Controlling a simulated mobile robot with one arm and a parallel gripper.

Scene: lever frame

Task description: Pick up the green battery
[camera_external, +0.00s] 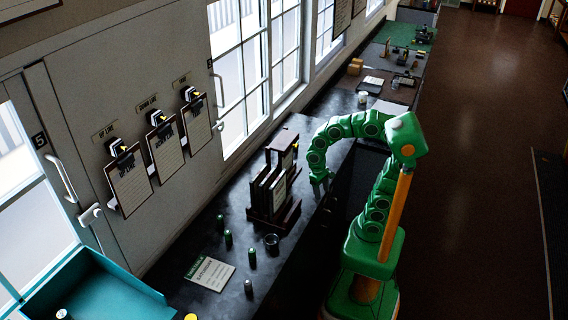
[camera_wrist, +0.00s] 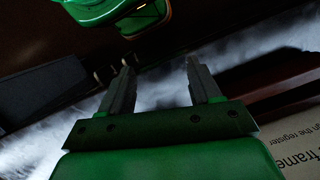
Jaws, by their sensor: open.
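Several small upright cylinders with green on them, which look like batteries, stand on the dark counter left of the lever frame in the external view. One is at the back (camera_external: 220,222), one just in front of it (camera_external: 228,238), and one farther right (camera_external: 252,257). Which is the green battery I cannot tell. My gripper (camera_external: 318,186) is at the counter's right side, right of the lever frame and well apart from the cylinders. In the wrist view my gripper (camera_wrist: 158,70) is open with nothing between its fingers. No battery can be made out there.
The dark brown lever frame (camera_external: 276,190) stands between my gripper and the cylinders. A dark cup (camera_external: 272,243), a green-and-white card (camera_external: 210,272) and another small cylinder (camera_external: 248,288) are on the counter. A teal tray (camera_external: 95,285) is at lower left. Clipboards (camera_external: 130,185) hang on the wall.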

